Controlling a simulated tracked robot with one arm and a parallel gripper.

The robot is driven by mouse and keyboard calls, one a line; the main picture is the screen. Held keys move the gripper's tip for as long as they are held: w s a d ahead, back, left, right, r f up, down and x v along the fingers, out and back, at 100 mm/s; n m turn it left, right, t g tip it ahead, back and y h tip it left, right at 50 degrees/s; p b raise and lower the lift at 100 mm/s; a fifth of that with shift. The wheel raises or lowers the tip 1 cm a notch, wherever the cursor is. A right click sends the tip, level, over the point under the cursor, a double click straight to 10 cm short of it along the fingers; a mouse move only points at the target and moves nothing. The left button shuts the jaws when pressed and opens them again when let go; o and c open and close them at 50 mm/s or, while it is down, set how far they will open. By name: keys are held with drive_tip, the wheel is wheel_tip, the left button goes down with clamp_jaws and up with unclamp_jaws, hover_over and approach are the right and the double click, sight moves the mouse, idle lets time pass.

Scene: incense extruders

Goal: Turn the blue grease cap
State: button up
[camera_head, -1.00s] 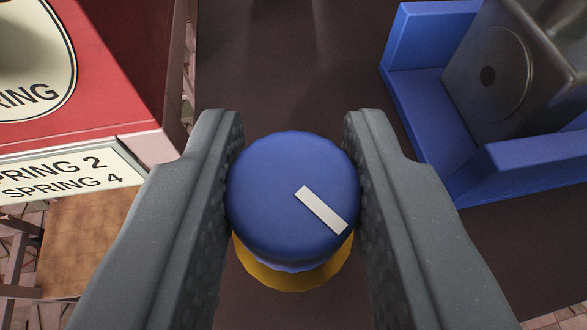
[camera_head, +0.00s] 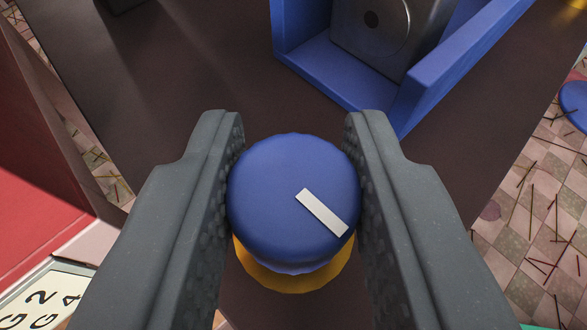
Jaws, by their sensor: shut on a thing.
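The blue grease cap (camera_head: 275,195) is round, with a white bar mark on its top that slants down to the right. It sits over a yellow base ring (camera_head: 292,277) in the lower middle of the view. My gripper (camera_head: 294,190) is shut on the cap, with one grey finger on its left side and the other on its right. The lower part of the cap and most of the yellow ring are hidden beneath it.
A blue holder (camera_head: 400,105) with a grey metal block (camera_head: 385,38) stands beyond the cap. A red box (camera_head: 40,190) with a lettered label (camera_head: 42,300) is at left. The dark surface (camera_head: 150,90) between them is clear. Tiled floor with scattered sticks lies at right.

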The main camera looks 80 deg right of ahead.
drive_tip(key=shift+s+d, duration=0.1)
idle(0.5)
drive_tip(key=o, duration=1)
drive_tip(key=shift+a+r, duration=0.1)
drive_tip(key=shift+a, duration=0.15)
drive_tip(key=v, duration=1.3)
drive_tip(key=shift+a, duration=0.2)
